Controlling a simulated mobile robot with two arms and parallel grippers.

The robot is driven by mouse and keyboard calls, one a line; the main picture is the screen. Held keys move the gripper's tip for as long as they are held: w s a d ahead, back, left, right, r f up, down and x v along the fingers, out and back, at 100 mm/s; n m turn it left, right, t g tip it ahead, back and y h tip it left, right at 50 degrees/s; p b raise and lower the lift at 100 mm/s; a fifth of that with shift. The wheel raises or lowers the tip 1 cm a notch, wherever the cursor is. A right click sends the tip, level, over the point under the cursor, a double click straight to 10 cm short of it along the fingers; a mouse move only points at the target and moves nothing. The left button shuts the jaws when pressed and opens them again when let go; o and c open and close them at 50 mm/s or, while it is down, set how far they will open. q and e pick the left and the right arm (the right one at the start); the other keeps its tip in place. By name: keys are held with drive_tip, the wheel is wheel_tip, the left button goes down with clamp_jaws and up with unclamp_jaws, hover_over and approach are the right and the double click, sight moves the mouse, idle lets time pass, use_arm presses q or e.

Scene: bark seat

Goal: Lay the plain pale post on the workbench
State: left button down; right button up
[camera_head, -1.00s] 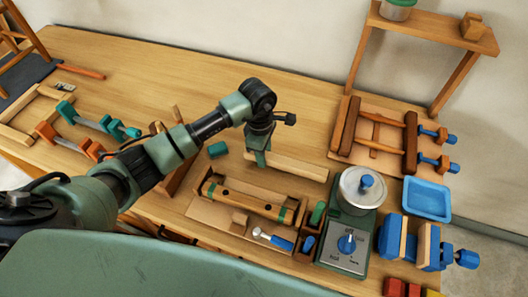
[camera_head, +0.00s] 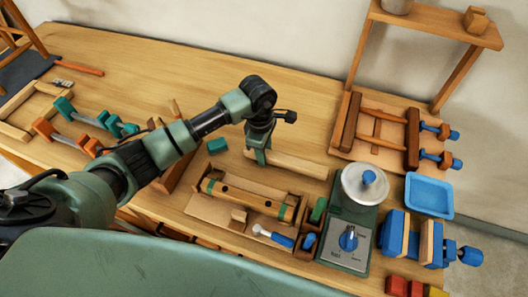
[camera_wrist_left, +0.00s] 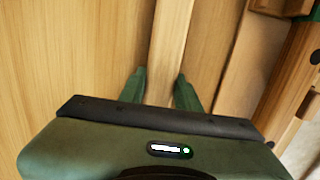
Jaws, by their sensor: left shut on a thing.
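The plain pale post (camera_head: 298,164) is a straight, light wooden bar at the middle of the workbench (camera_head: 205,75). It runs to the right from my left gripper (camera_head: 258,157), level or nearly so. In the left wrist view the post (camera_wrist_left: 168,45) passes between the two green fingertips of my left gripper (camera_wrist_left: 160,88), which is shut on it. The post lies low over the bench top; I cannot tell whether its whole underside touches the wood. My right gripper is not in view.
A wooden jig with a drilled rail (camera_head: 244,199) sits just in front of the post. A green block (camera_head: 217,145) lies to its left. A grey-green dial machine (camera_head: 346,242), blue tray (camera_head: 428,195) and clamped frame (camera_head: 378,133) stand right. The bench behind is clear.

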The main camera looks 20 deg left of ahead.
use_arm(q)
drive_tip(key=shift+f+b, duration=0.25)
drive_tip(key=shift+b, duration=0.1)
idle(0.3)
drive_tip(key=c, duration=0.6)
unclamp_jaws()
drive_tip(key=shift+r+p, duration=2)
drive_tip(key=shift+r, duration=1.55)
